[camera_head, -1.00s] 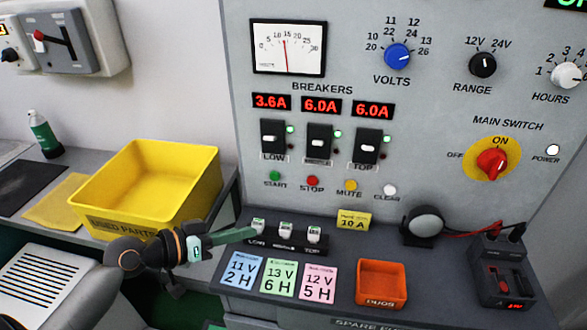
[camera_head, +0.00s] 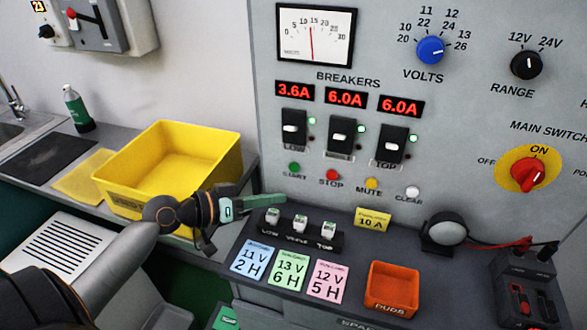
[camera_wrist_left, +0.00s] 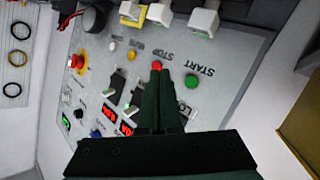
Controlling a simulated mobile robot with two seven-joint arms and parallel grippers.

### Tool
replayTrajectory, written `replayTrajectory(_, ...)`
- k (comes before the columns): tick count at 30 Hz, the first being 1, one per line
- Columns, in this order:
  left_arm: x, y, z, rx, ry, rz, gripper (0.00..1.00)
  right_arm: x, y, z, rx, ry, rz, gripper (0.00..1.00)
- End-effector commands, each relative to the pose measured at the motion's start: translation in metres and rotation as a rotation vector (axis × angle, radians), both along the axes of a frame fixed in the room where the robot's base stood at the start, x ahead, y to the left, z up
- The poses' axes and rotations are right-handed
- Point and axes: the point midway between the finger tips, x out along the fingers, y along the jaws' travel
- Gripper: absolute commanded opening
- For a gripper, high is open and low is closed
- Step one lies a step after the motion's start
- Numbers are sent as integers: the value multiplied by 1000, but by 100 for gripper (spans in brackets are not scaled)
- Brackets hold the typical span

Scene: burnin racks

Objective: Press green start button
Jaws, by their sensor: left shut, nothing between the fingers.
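The green START button (camera_head: 294,167) is at the left end of a row of buttons under the breakers on the grey panel (camera_head: 270,120). It also shows in the left wrist view (camera_wrist_left: 192,81), right of the fingertips. My left gripper (camera_head: 284,199) comes in from the left, shut and empty. In the head view its fingertips are below the button and apart from it. In the left wrist view the fingers (camera_wrist_left: 158,72) point toward the red STOP button (camera_wrist_left: 156,65) and overlap the panel. My right gripper is not in view.
A small rack (camera_head: 300,237) with white-topped pieces stands just below the gripper tips. A yellow bin (camera_head: 125,192) is left, beside the forearm. An orange bin (camera_head: 391,306) and a yellow tag (camera_head: 372,219) are right on the shelf. MUTE (camera_head: 372,184) and CLEAR (camera_head: 413,193) continue the button row.

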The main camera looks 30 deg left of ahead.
Motion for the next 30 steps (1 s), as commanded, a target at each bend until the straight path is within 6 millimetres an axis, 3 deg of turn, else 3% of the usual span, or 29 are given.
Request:
replayTrajectory(9,45,11,0,1,-1,1,0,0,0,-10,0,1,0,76)
replayTrajectory(15,63,15,0,1,0,0,0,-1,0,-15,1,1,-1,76)
replayTrajectory(30,69,17,0,0,1,0,0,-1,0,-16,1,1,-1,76)
